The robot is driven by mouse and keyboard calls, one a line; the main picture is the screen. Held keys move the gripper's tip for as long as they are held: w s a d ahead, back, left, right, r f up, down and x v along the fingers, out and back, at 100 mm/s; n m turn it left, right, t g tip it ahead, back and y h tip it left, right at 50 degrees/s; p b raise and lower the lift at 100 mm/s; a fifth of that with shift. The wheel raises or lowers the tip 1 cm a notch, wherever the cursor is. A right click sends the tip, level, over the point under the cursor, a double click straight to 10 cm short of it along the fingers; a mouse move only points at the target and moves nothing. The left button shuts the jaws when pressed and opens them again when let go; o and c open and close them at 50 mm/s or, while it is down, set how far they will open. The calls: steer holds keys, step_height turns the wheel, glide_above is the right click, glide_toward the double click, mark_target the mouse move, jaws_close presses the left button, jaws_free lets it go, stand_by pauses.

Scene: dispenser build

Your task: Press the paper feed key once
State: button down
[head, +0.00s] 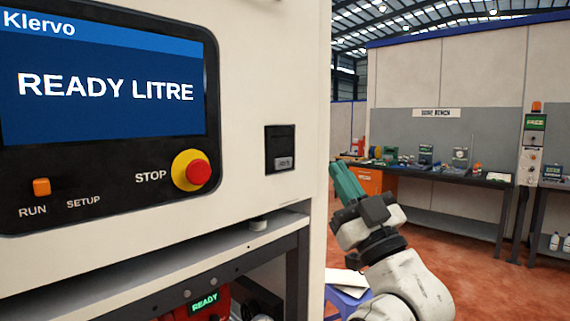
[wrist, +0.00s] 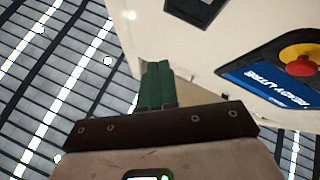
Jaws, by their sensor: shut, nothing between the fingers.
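A small black panel (head: 280,149) is set in the cream machine front, right of the stop button. A grey key-like piece (head: 284,163) sits low in it; its marking is too small to read, so I cannot tell if it is the paper feed key. My gripper (head: 343,172) is shut and empty, its green fingers together, right of the machine's edge in the head view. In the wrist view the fingers (wrist: 158,68) point towards the cream machine face, with a dark panel (wrist: 197,8) partly cut off at the top.
The machine's screen (head: 105,85) reads "READY LITRE". A red stop button (head: 198,172) on yellow and an orange run key (head: 41,187) are below it. A shelf edge (head: 150,270) juts out underneath. A workbench (head: 440,172) stands far behind; red floor lies between.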

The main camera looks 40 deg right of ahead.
mark_target(283, 163)
steer(key=shift+w, duration=0.1)
steer(key=w, duration=0.8)
steer(key=shift+w+a, duration=0.15)
steer(key=shift+w, duration=0.2)
steer(key=shift+w, duration=0.15)
stand_by(1.8)
steer(key=shift+w, duration=0.25)
steer(key=shift+w, duration=0.4)
stand_by(0.6)
stand_by(0.4)
steer(key=shift+s, duration=0.85)
